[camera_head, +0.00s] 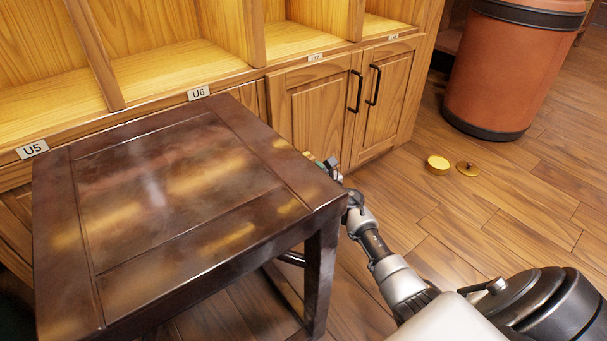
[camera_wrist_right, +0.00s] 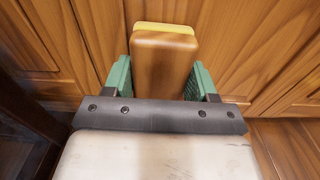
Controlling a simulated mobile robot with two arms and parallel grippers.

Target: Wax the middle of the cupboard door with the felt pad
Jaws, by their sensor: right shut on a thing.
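The felt pad (camera_wrist_right: 165,28) is a yellow layer on the end of a wooden block (camera_wrist_right: 163,62). My right gripper (camera_wrist_right: 160,75) is shut on the block, with a green finger on each side. In the head view, my right gripper (camera_head: 328,168) is low by the cupboard door (camera_head: 322,112), partly hidden behind the dark table's corner. The door is light wood with a raised panel and a black handle; the table hides its lower part. The pad faces the cupboard front (camera_wrist_right: 265,45); I cannot tell whether it touches. My left gripper is not in view.
A dark, glossy wooden table (camera_head: 190,112) fills the left foreground, close to the cupboard. Floor at right is mostly free.

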